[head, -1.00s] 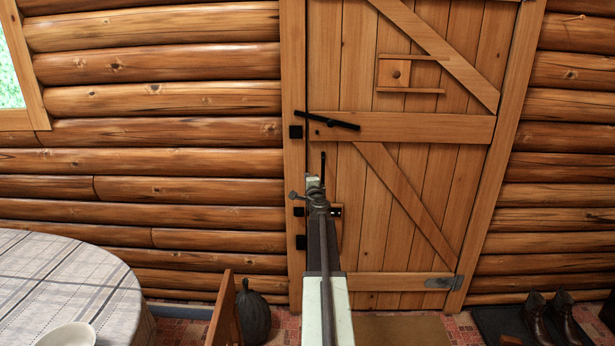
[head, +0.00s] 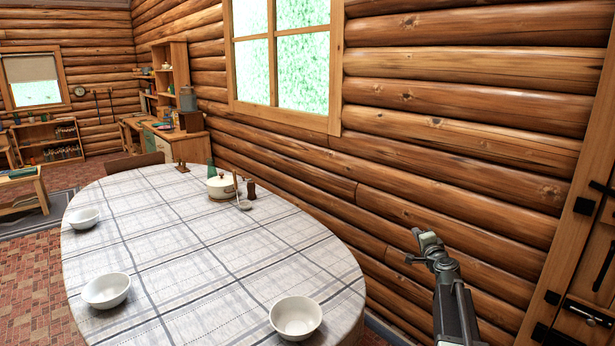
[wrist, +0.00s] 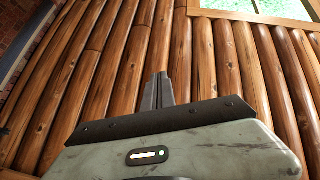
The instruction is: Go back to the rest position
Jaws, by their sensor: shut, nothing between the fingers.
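My gripper (head: 426,238) is at the lower right of the head view, on my raised arm, in front of the log wall. It is shut and holds nothing. In the wrist view its closed fingers (wrist: 158,90) point at the log wall (wrist: 120,60), apart from any object.
An oval table (head: 190,255) with a checked cloth stands left of my arm. A window (head: 283,50) is in the wall. The wooden door (head: 590,285) is at the right edge.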

